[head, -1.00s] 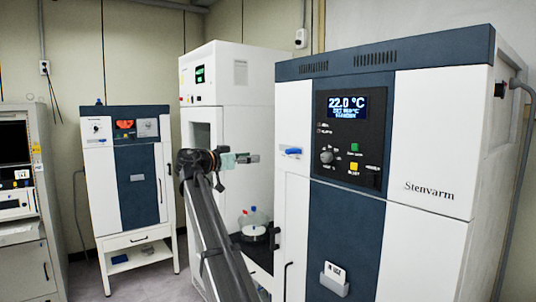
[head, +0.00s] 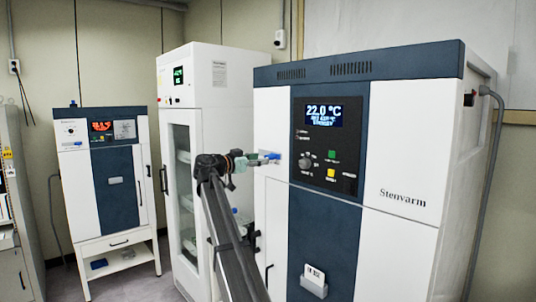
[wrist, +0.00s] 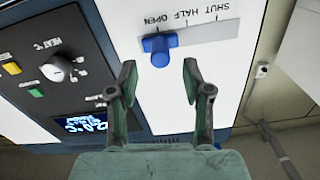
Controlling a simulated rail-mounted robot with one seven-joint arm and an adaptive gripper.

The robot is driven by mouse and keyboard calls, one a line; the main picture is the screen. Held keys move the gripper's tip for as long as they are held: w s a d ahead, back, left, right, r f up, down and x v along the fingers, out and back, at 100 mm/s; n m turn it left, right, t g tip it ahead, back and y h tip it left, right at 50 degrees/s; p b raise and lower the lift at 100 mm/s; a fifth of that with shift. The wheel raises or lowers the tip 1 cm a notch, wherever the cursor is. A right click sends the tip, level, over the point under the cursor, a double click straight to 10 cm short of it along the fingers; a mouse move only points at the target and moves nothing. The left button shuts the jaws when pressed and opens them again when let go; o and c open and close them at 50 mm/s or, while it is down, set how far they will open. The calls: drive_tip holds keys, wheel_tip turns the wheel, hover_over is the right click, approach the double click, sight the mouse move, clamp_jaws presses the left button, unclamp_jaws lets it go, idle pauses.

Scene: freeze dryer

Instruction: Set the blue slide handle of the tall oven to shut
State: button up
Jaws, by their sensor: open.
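The tall oven (head: 405,145) is white with dark blue panels and stands at the right of the head view. Its blue slide handle (head: 273,156) is at the upper left of the front. In the wrist view the handle (wrist: 158,50) sits at the OPEN mark, at one end of the grey slot, with HALF and SHUT to its right. My gripper (wrist: 159,78) is open, its fingertips spread either side of the handle's line and the handle just ahead of them. Whether they touch it I cannot tell. In the head view my gripper (head: 262,158) is right at the handle.
The oven's control panel (head: 325,145), with knob and buttons, is just right of the handle. A white cabinet with a glass door (head: 185,185) stands behind my arm. A smaller blue and white oven (head: 80,170) is at the far left.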

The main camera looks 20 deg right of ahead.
sight(271, 157)
drive_tip(key=shift+p+x, duration=0.7)
drive_tip(key=shift+x, duration=1.8)
drive_tip(key=shift+w, duration=0.1)
clamp_jaws()
